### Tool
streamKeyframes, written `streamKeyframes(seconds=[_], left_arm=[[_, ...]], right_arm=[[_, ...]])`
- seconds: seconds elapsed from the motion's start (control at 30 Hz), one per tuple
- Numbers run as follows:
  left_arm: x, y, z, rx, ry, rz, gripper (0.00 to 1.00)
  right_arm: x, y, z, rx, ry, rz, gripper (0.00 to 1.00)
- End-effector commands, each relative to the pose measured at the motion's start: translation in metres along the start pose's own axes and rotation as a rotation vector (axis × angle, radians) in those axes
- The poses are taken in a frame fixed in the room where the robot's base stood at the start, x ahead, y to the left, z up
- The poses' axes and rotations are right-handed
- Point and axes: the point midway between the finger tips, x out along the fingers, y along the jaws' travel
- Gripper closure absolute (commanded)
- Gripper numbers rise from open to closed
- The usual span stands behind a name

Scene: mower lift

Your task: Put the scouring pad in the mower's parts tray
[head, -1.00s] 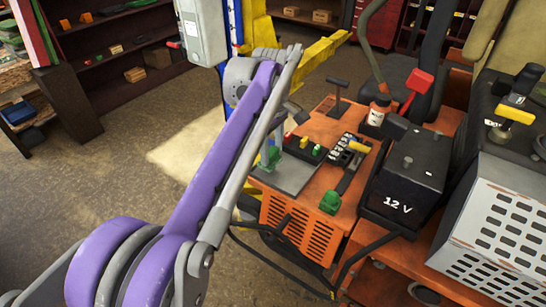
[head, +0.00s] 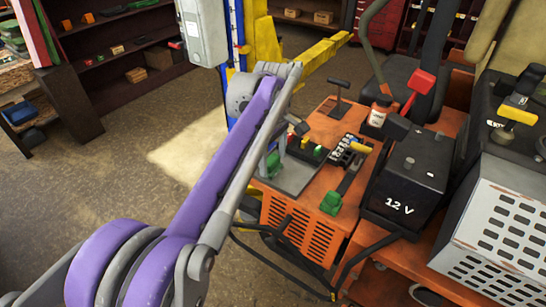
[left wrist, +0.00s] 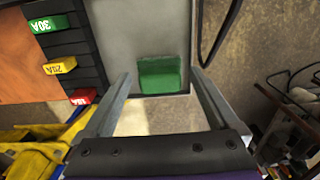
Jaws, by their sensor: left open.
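The scouring pad appears as a green block (left wrist: 160,75) in the left wrist view, at the edge of a flat grey tray (left wrist: 160,25). It lies between the fingers of my left gripper (left wrist: 158,80), which is open, with a gap on both sides. In the head view the green pad (head: 273,164) is partly hidden by my left gripper (head: 276,158), which is over the left side of the grey parts tray (head: 298,178) on the orange mower deck. I cannot tell how far the fingertips are above the pad. My right gripper is not in view.
A fuse strip (left wrist: 72,55) lies beside the tray. A second green object (head: 331,203) sits on the orange deck (head: 347,170). The black 12 V battery (head: 410,175) stands to the right. A yellow lift arm (head: 320,55) is behind.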

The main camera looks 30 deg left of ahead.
Motion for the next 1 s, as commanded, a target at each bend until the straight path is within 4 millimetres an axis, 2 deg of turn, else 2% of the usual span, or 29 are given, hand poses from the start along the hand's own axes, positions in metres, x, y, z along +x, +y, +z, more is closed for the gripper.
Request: streamKeyframes(seconds=[0.13, 0.23, 0.5, 0.7, 0.83, 1.0], left_arm=[[-0.007, 0.0, 0.0, 0.0, 0.0, 0.0, 0.06], [-0.021, 0.0, 0.0, 0.0, 0.0, 0.0, 0.06], [-0.08, 0.001, 0.0, 0.0, 0.0, 0.001, 0.06], [-0.112, 0.001, 0.0, 0.0, 0.0, 0.001, 0.06], [-0.122, 0.001, 0.0, 0.0, 0.0, 0.001, 0.06], [-0.124, 0.0, 0.0, 0.0, 0.0, 0.0, 0.06]], right_arm=[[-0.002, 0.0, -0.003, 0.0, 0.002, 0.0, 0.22], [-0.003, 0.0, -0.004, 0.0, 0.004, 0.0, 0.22], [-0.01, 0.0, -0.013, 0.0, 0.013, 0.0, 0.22], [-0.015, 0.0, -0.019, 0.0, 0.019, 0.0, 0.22], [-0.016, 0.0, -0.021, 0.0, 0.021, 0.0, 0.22], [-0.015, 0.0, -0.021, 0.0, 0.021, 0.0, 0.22]])
